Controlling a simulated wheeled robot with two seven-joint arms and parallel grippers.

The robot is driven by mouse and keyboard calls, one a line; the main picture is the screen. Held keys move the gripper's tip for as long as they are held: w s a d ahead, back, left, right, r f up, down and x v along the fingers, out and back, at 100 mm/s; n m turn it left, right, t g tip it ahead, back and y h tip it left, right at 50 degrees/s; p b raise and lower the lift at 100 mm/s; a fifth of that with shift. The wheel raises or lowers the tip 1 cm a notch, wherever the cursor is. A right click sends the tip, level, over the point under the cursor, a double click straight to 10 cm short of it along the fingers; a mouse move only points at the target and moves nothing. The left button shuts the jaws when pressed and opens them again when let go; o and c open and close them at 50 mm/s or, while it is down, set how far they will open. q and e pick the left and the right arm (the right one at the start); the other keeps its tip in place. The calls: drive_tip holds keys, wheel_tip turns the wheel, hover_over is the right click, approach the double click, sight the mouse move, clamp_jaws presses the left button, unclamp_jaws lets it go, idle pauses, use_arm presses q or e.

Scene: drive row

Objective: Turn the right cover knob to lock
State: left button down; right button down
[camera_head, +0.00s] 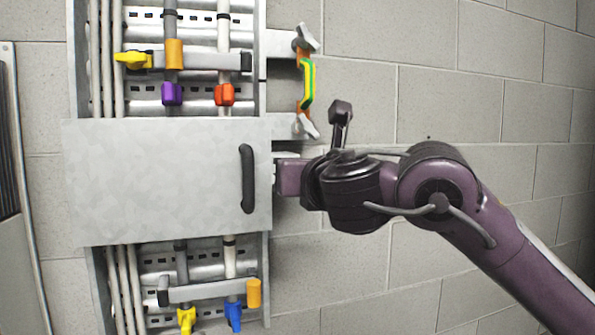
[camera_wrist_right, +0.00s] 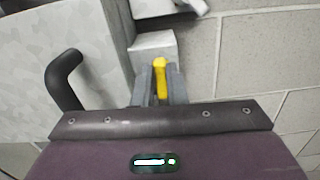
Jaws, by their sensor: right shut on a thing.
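The grey cover (camera_head: 160,190) lies across the middle of the cabinet and has a black handle (camera_head: 247,179) near its right side. The cover also fills the left of the right wrist view (camera_wrist_right: 30,90), with its handle (camera_wrist_right: 64,80). A yellow knob (camera_wrist_right: 160,65) stands right of the cover, in front of a grey block (camera_wrist_right: 153,46). My right gripper (camera_wrist_right: 162,88) is shut on the yellow knob, with one finger on each side. In the head view my right gripper (camera_head: 279,177) is at the cover's right edge, and the knob is hidden there. My left gripper is not in view.
Above the cover are a yellow lever (camera_head: 133,60), a purple clip (camera_head: 172,94) and a red clip (camera_head: 224,94). Below are yellow (camera_head: 186,320) and blue clips (camera_head: 233,315). Bare block wall (camera_head: 450,90) lies to the right.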

drive_tip(key=shift+w+d+f+m+b, duration=0.15)
drive_tip(key=shift+m+b, duration=0.45)
drive_tip(key=shift+m, duration=2.3)
drive_tip(key=shift+s+d+f+m+b, duration=0.2)
drive_tip(key=shift+m+b, duration=0.45)
drive_tip(key=shift+m, duration=2.25)
drive_tip(key=shift+w+d+f+m+b, duration=0.25)
drive_tip(key=shift+m+b, duration=0.35)
drive_tip(key=shift+m, duration=2.3)
drive_tip(key=c, duration=1.5)
unclamp_jaws()
drive_tip(key=shift+o, duration=0.2)
